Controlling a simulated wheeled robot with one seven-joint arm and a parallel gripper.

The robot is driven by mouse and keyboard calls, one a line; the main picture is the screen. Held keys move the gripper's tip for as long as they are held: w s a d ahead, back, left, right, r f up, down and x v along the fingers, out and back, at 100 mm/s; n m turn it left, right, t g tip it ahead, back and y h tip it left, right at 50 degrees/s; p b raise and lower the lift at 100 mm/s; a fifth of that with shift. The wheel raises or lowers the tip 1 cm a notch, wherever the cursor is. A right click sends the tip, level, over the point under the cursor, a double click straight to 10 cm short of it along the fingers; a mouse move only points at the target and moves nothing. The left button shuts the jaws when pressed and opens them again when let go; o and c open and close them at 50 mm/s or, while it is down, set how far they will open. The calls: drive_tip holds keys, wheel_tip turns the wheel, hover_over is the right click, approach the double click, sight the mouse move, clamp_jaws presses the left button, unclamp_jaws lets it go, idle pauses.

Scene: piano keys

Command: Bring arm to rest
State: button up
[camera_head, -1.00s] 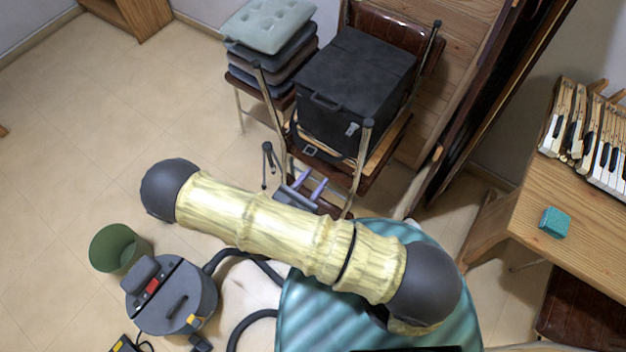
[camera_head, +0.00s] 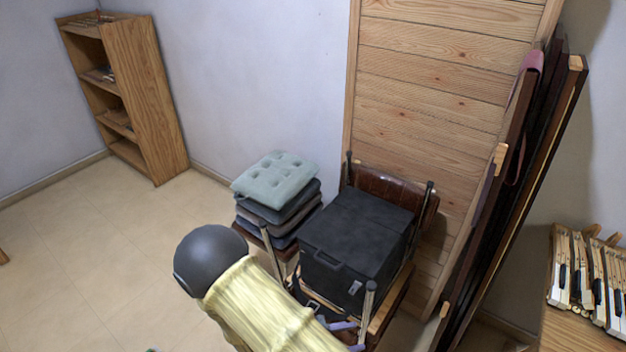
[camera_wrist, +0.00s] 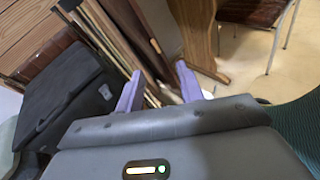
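My arm (camera_head: 262,308), a pale yellow wood-textured link with a dark round joint, rises from the bottom middle of the head view. Most of it lies below the frame edge. My gripper (camera_wrist: 158,86) shows two purple fingers in the wrist view, spread apart with nothing between them. In the head view, part of the purple fingers shows at the bottom, just in front of the chair with the black case (camera_head: 358,245). Whether they touch the chair cannot be told.
Stacked chair cushions (camera_head: 275,185) stand left of the case. A wooden shelf (camera_head: 140,95) is at the back left. Dark boards (camera_head: 510,190) lean at the right. Piano keys (camera_head: 590,280) lie on a table at the far right.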

drive_tip(key=d+r+m+g+y+p, duration=0.1)
drive_tip(key=d+r+m+y+p, duration=0.1)
drive_tip(key=r+m+y, duration=0.5)
drive_tip(key=d+r+m+g+y+p, duration=0.1)
drive_tip(key=d+r+m+y, duration=0.4)
drive_tip(key=r+m, duration=0.7)
wheel_tip(320, 180, up, 3)
drive_tip(key=shift+w+f+m+y+p, duration=0.15)
drive_tip(key=shift+w+m+y+p, duration=0.2)
drive_tip(key=shift+y+p, duration=0.55)
drive_tip(key=shift+s, duration=0.15)
idle(1.5)
